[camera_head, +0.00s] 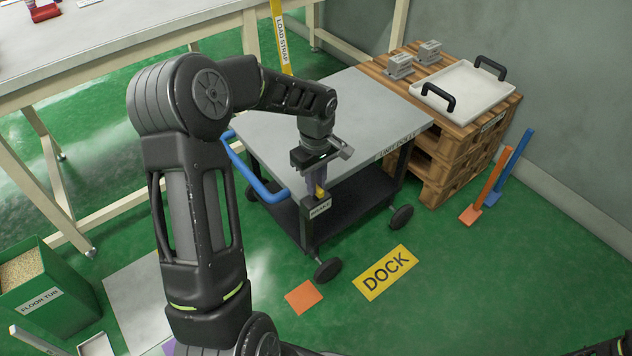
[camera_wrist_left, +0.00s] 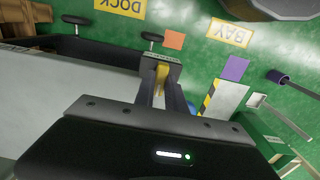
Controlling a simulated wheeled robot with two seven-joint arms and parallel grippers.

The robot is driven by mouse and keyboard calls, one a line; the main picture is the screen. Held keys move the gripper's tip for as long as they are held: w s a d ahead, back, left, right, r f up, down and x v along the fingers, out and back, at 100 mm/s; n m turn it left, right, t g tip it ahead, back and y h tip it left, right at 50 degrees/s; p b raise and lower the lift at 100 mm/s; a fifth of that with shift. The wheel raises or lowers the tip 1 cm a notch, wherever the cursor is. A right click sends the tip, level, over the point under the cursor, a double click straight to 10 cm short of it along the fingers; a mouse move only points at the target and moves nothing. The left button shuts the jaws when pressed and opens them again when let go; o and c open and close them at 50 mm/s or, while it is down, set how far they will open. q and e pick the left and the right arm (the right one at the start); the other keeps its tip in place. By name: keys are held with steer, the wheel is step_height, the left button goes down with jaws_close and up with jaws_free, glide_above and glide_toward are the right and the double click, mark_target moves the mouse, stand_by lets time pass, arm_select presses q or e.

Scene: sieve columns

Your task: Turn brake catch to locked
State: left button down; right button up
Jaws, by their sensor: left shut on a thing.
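The brake catch (camera_head: 321,192) is a small yellow lever on top of a dark block with a white label at the near corner of the cart (camera_head: 335,120). The label is too small to read surely. My left gripper (camera_head: 317,188) reaches down over this corner, its fingers shut on the catch. In the left wrist view, the yellow catch (camera_wrist_left: 162,76) shows between the two fingers of the left gripper (camera_wrist_left: 161,92), above the labelled block (camera_wrist_left: 162,58). The fingers hide part of the catch, and I cannot tell its setting.
The cart has a blue handle (camera_head: 262,178) at its left and dark wheels. A pallet stack (camera_head: 455,165) with a white tray (camera_head: 466,88) stands behind right. A yellow DOCK sign (camera_head: 385,272) and orange square (camera_head: 304,297) lie on the green floor. A green tub (camera_head: 45,300) stands left.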

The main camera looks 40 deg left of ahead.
arm_select(q)
steer(key=shift+m, duration=0.4)
stand_by(0.3)
steer(key=shift+r+m+p, duration=0.1)
steer(key=shift+m+p, duration=0.65)
steer(key=shift+m, duration=0.15)
steer(key=m+p, duration=0.2)
steer(key=m, duration=0.4)
steer(key=shift+p, duration=0.3)
steer(key=m+p, duration=0.1)
steer(key=m, duration=0.3)
steer(key=shift+m+p, duration=0.35)
steer(key=shift+m, duration=0.05)
steer(key=shift+m+p, duration=0.7)
steer(key=shift+m, duration=1.6)
steer(key=c, duration=1.4)
jaws_free()
